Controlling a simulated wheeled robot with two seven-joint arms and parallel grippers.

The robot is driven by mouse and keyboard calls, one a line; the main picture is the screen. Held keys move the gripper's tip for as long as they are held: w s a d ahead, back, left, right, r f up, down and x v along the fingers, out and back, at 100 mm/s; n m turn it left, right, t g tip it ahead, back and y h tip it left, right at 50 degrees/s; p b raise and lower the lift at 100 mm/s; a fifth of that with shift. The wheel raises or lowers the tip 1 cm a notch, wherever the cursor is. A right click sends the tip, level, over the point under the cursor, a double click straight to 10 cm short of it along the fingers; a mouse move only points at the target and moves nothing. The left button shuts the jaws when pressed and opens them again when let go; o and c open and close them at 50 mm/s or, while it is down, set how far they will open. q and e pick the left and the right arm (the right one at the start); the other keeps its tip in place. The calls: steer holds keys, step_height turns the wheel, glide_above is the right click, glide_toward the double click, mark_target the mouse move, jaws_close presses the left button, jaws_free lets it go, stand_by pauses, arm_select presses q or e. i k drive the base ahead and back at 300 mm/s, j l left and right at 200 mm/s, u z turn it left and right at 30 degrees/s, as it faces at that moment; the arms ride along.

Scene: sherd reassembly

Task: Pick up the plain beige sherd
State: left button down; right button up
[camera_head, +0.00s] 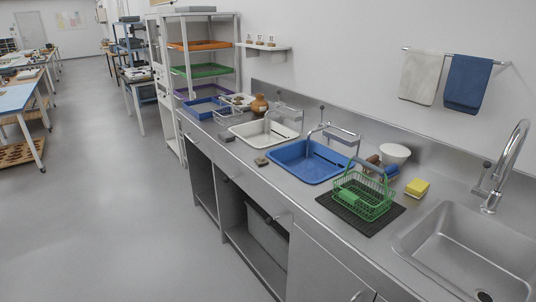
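A small beige piece (261,161) lies on the metal counter, just left of the blue basin and near the counter's front edge. It looks like a sherd, but it is too small to tell whether its surface is plain. Neither of my grippers is in view.
The counter (285,198) holds a white basin (264,133), a blue basin (308,161), a green wire basket (362,196) on a dark mat, a yellow sponge (417,188) and a brown jar (259,105). A sink (470,252) is at right. The floor (110,215) at left is clear.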

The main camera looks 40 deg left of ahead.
mark_target(261, 160)
steer(key=u, duration=1.25)
steer(key=i+l+z, duration=0.15)
steer(key=i, duration=0.45)
steer(key=i+l+z, duration=0.15)
steer(key=i, duration=0.45)
steer(key=j+z, duration=0.25)
steer(key=k+j, duration=0.05)
steer(key=j, duration=0.05)
